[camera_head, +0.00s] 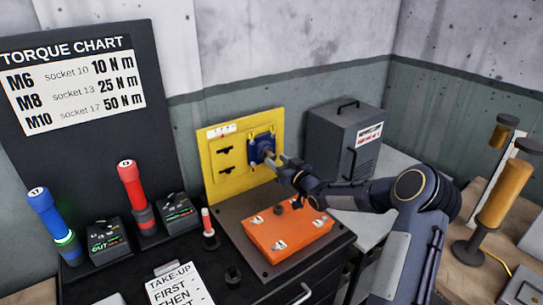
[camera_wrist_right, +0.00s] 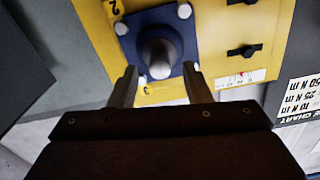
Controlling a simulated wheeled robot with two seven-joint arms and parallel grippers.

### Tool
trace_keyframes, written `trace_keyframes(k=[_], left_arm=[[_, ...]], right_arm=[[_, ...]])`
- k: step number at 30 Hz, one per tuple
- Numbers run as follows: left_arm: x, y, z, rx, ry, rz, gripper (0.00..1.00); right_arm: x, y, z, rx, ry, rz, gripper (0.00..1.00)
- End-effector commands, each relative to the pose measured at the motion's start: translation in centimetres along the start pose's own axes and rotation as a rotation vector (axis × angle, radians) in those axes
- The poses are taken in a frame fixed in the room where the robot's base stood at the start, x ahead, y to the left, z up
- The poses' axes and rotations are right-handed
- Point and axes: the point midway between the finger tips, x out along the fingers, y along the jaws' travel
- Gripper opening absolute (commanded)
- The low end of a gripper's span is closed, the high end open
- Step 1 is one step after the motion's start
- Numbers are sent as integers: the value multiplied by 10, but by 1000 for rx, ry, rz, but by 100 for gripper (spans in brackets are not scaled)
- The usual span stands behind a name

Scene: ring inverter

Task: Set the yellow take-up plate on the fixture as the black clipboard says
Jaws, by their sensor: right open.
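The yellow plate (camera_head: 215,180) stands upright against the wall and has dark slots, a small scale label and a blue square block (camera_head: 262,148) with corner bolts. In the right wrist view the yellow plate (camera_wrist_right: 215,45) fills the top, and the blue block (camera_wrist_right: 130,38) carries a round grey knob (camera_wrist_right: 158,58). My right gripper (camera_wrist_right: 160,75) is open, its fingertips on either side of the knob's lower part; contact is unclear. In the head view, my right gripper (camera_head: 277,160) partly hides the blue block. The clipboard sheet (camera_head: 180,288) reads "TAKE-UP FIRST THEN", cut off below. My left gripper is out of view.
An orange plate (camera_head: 285,240) lies on the dark bench before the yellow plate. Blue (camera_head: 48,215) and red (camera_head: 132,185) tools stand at left under a torque chart (camera_head: 75,85). A grey cabinet (camera_head: 335,140) stands right.

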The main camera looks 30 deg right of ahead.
Motion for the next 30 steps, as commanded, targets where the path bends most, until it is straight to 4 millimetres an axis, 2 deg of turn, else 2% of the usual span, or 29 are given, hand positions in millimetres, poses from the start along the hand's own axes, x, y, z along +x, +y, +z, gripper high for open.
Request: trace_keyframes(k=[3, 6, 16, 26, 30], left_arm=[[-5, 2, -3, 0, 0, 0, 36], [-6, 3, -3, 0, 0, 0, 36], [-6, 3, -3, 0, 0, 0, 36], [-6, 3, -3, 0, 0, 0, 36], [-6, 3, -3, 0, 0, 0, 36]], right_arm=[[16, -1, -2, 0, 0, -1, 44], [24, 0, -1, 0, 0, 0, 44], [27, 0, 0, -1, -1, 1, 43], [27, 0, 0, -1, -1, 1, 0], [27, 0, 0, -1, -2, 1, 0]])
